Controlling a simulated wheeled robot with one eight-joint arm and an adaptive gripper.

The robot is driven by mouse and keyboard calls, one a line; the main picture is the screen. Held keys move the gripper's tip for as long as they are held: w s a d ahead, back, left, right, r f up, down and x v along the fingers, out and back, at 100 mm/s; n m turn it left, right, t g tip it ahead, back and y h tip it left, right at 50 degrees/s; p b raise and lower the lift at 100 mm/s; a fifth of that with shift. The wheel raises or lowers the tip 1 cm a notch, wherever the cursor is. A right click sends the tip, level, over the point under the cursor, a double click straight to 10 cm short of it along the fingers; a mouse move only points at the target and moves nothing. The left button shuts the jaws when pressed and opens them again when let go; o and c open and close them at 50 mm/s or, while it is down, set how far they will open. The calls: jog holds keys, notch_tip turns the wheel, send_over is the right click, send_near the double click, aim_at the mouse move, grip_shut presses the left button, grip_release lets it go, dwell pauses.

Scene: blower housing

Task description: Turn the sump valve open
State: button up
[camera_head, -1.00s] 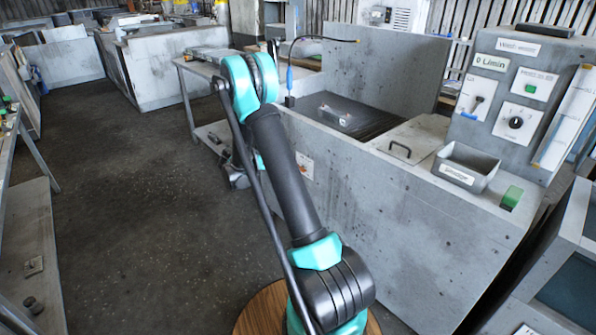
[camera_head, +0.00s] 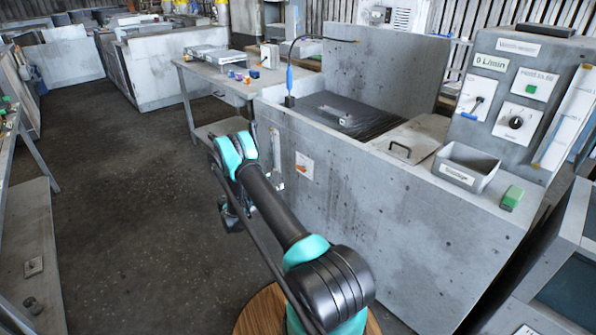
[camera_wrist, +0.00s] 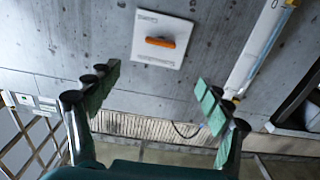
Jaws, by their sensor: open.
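The likely sump valve (camera_wrist: 162,40) is a white square plate with an orange bar handle (camera_wrist: 160,43) on the grey housing wall. In the wrist view the handle lies nearly crosswise. The plate also shows small on the housing's side in the head view (camera_head: 304,165); its writing is too small to read. My gripper (camera_wrist: 157,82) is open and empty, its two green-padded fingers spread wide below the plate in the wrist picture. It touches neither plate nor handle. In the head view my own arm largely hides the gripper.
A clear tube (camera_wrist: 260,45) runs along the wall beside the plate. The grey housing (camera_head: 400,235) stands right of my arm, with a control panel (camera_head: 515,95) on top. A table (camera_head: 235,84) with small coloured items stands behind. The floor to the left is clear.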

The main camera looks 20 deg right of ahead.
aim_at(299, 169)
jog(key=x, duration=1.5)
jog(key=shift+w+d, duration=0.15)
jog(key=shift+d, duration=0.1)
jog(key=c, duration=1.2)
